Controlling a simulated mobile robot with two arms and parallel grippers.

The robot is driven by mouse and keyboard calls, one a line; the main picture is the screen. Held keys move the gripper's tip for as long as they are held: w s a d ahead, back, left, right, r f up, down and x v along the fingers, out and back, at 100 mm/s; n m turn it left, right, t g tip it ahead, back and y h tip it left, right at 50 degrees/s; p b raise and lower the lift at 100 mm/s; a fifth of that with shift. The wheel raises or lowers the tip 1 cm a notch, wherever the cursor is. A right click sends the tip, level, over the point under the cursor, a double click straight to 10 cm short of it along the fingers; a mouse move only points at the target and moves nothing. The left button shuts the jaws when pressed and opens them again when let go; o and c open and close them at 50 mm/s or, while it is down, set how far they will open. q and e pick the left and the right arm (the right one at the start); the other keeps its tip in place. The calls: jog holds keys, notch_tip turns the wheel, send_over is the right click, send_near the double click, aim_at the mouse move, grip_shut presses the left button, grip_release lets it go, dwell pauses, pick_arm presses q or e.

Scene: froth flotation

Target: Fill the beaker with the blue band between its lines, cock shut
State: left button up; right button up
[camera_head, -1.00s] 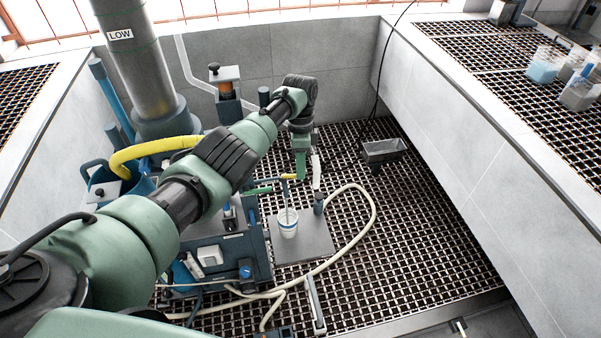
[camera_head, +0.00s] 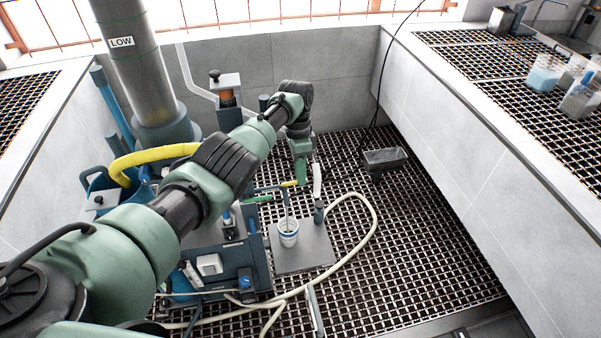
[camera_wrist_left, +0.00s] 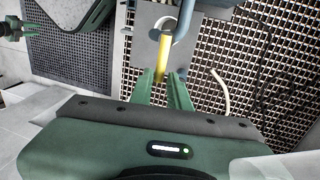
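The beaker with the blue band (camera_head: 288,235) stands upright on a grey plate (camera_head: 306,252); a thin spout or stream reaches down to its mouth. Its top shows partly in the left wrist view (camera_wrist_left: 165,23). The level against its lines is too small to read. My left gripper (camera_head: 302,180) is just beyond the beaker, pointing down. In the left wrist view its green fingers (camera_wrist_left: 164,77) stand either side of the yellow cock lever (camera_wrist_left: 162,62); whether they press on it is unclear. A green shape at that view's upper left may be my right gripper (camera_wrist_left: 14,28).
A cream hose (camera_head: 374,218) loops right of the plate. A dark blue unit (camera_head: 208,263) stands left of it. A grey trough (camera_head: 385,158) is behind right. Several beakers (camera_head: 545,75) stand on the right ledge. The grating floor is clear at right.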

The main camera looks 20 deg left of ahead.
pick_arm(q)
jog(key=shift+o, duration=0.8)
jog(key=shift+r, duration=0.15)
notch_tip(320, 180, up, 8)
jog(key=w+a+p, duration=0.1)
jog(key=p, duration=0.2)
jog(key=shift+f, duration=0.2)
dwell(6.2)
